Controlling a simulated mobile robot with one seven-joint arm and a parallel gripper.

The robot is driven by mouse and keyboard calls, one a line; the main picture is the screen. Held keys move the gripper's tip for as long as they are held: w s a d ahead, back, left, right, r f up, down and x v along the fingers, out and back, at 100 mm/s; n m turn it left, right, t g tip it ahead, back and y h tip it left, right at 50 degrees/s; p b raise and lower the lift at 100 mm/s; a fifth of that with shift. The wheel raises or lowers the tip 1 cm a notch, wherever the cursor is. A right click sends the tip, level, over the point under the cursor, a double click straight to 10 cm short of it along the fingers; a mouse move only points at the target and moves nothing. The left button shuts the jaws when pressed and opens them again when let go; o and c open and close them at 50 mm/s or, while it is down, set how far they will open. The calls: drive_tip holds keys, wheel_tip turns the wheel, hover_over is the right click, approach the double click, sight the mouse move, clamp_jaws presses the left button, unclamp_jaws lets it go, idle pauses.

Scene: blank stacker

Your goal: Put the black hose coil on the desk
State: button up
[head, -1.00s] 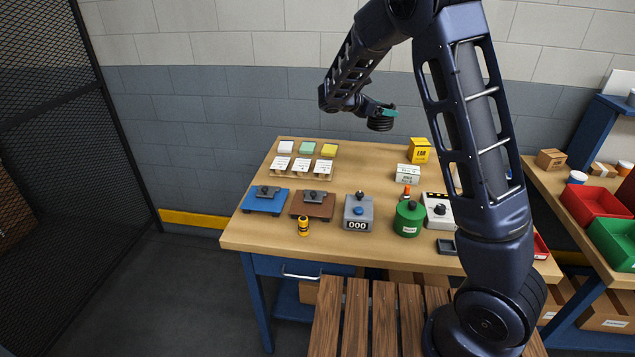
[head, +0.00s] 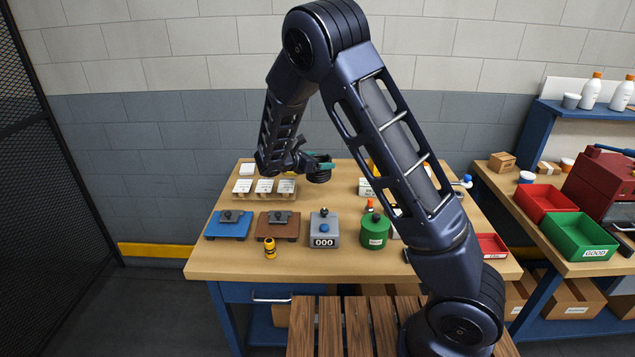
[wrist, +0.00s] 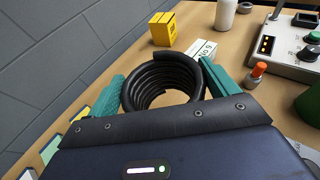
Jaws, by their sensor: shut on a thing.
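The black hose coil (wrist: 163,80) is held between the two teal fingers of my gripper (wrist: 165,90) in the wrist view. In the head view, my gripper (head: 322,166) is shut on the black hose coil (head: 319,176), over the back part of the desk (head: 230,265). The desk has a light wooden top. The coil appears close to the desktop in the head view; I cannot tell whether it touches it.
A yellow box (wrist: 163,28) and a white sign (wrist: 200,48) stand beyond the coil. Label cards (head: 265,186), a blue plate device (head: 228,225), a grey counter (head: 324,230) and a green canister (head: 374,231) stand on the desk. Bare desktop lies between cards and sign.

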sight(318, 180)
drive_tip(key=shift+f, duration=4.2)
drive_tip(key=shift+f, duration=0.1)
drive_tip(key=o, duration=0.9)
